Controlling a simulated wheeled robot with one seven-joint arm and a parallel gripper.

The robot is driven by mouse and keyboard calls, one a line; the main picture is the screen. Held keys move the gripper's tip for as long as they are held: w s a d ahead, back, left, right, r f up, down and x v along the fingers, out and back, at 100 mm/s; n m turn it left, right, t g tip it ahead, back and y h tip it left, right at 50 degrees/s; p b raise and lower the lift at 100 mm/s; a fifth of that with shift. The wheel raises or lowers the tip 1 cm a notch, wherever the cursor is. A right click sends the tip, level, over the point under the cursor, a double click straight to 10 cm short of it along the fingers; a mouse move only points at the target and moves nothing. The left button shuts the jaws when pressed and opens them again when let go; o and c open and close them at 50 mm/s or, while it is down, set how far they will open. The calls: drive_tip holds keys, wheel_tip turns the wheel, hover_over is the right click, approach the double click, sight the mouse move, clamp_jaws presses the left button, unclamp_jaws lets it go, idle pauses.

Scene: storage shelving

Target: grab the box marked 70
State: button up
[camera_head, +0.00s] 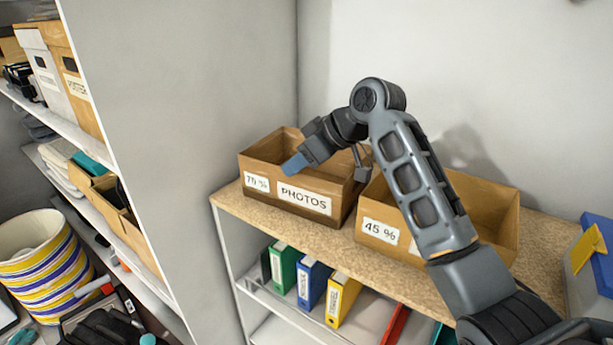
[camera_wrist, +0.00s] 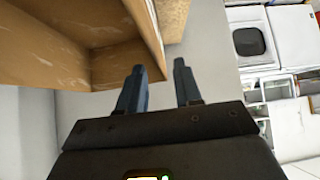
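The box marked 70 % (camera_head: 257,182) is an open brown cardboard box, also labelled PHOTOS, at the left end of the shelf top. My gripper (camera_head: 293,165) is at its front rim, above the PHOTOS label, with the forearm reaching over from the right. In the wrist view, the two fingers of my gripper (camera_wrist: 159,65) are spread apart. A wall of a cardboard box (camera_wrist: 146,30) reaches down between the fingertips, with the left finger on the box's inner side. I cannot tell whether either finger touches the wall.
A box marked 45 % (camera_head: 380,231) stands close on the right, partly behind my arm. A tall grey shelf panel (camera_head: 185,130) rises at the left. Several binders (camera_head: 312,284) stand on the shelf below.

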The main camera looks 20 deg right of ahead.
drive_tip(key=p+x, duration=0.1)
drive_tip(key=x, duration=0.3)
drive_tip(key=shift+w+a+f, duration=0.15)
drive_tip(key=shift+w+f, duration=0.05)
drive_tip(key=shift+w, duration=0.2)
drive_tip(key=shift+c, duration=0.4)
clamp_jaws()
idle(0.6)
